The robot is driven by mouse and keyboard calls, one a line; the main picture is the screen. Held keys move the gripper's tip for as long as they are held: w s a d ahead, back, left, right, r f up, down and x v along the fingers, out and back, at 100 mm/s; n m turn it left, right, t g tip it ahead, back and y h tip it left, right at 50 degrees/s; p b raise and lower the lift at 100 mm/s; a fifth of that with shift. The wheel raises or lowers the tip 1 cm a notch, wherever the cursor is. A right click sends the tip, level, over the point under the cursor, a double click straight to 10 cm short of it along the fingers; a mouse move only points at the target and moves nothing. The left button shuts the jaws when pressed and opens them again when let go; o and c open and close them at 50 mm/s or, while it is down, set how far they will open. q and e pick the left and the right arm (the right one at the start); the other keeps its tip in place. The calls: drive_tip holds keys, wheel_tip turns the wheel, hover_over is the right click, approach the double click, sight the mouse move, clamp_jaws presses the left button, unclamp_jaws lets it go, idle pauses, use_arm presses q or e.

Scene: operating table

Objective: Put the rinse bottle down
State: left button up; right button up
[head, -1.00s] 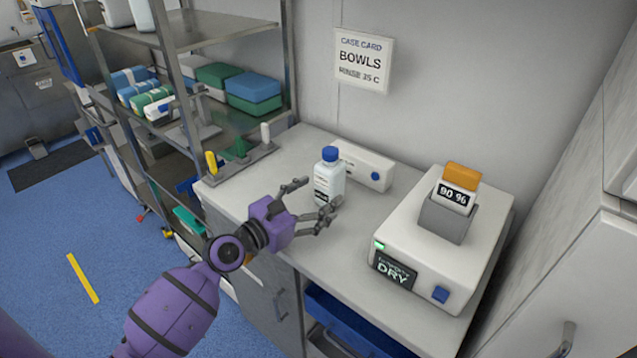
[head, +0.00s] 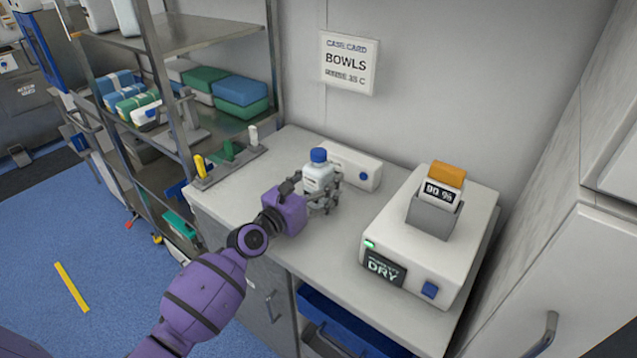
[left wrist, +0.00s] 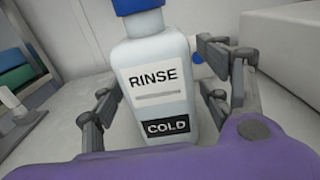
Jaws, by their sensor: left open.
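The rinse bottle (head: 318,172) is white with a blue cap and stands upright on the light grey counter (head: 245,205). In the left wrist view the bottle (left wrist: 155,60) fills the middle, its label reading RINSE and COLD. My left gripper (head: 317,193) is at the bottle, with its dark fingers around the lower body. In the left wrist view the open fingers of the gripper (left wrist: 163,95) flank the bottle on the left and right. The bottle's base is partly hidden behind the purple palm. My right gripper is out of view.
A white box with a blue button (head: 352,168) lies behind the bottle. A larger white device marked DRY (head: 425,255) stands to the right. A rack with coloured pegs (head: 230,165) is at the back left. A metal shelf (head: 210,35) stands left; front counter space is clear.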

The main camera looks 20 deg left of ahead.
use_arm(q)
drive_tip(key=c, duration=1.6)
drive_tip(key=shift+r, duration=0.1)
clamp_jaws()
drive_tip(key=shift+r, duration=0.15)
